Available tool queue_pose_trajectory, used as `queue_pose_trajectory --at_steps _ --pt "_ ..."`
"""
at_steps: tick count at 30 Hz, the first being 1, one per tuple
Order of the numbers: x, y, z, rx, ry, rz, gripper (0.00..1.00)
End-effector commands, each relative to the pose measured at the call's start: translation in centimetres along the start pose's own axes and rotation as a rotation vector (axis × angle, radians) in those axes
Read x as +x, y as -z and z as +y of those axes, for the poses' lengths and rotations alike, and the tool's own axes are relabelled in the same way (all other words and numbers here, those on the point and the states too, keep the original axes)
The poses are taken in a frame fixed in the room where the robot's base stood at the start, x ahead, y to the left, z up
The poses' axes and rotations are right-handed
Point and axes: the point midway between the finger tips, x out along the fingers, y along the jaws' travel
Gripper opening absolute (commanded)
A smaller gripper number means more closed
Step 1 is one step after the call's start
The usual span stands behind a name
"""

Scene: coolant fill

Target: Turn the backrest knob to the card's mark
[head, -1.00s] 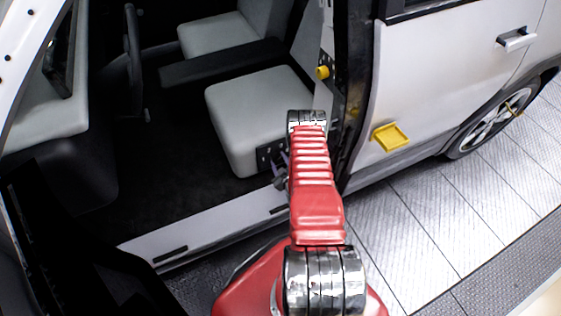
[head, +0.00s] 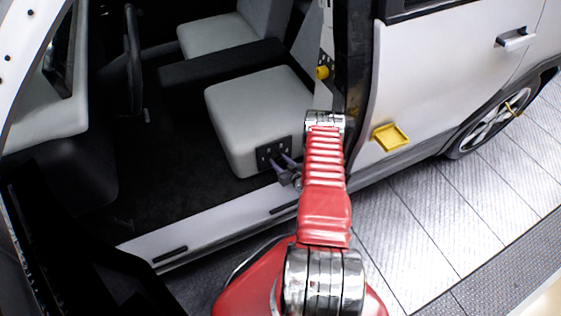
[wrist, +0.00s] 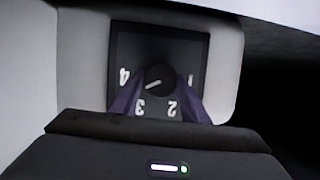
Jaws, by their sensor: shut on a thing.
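The backrest knob (wrist: 160,78) is a dark round knob with a white pointer line, on a dark panel (wrist: 124,45) marked 1 to 4. In the wrist view its pointer aims left and slightly down, between the 4 and the 3. My gripper (wrist: 158,92) has its two purple fingers on either side of the knob, shut on it. In the head view the panel (head: 274,153) is on the side of the front seat, and my gripper (head: 283,161) reaches it from the right. I cannot make out the card in these frames.
The light front seat (head: 255,110) stands inside the open doorway, above the white sill (head: 215,220). The door pillar (head: 355,85) is close to the right of my arm. A yellow tray (head: 390,137) is on the car's side.

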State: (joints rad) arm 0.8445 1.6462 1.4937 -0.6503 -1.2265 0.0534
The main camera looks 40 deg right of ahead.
Motion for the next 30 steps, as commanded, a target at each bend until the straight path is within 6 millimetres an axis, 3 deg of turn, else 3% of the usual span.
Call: queue_pose_trajectory --at_steps 15,30 --pt "0.08 -0.04 0.37 0.346 0.127 0.03 0.19" --pt "0.08 0.0 0.56 0.41 0.147 0.037 0.19"
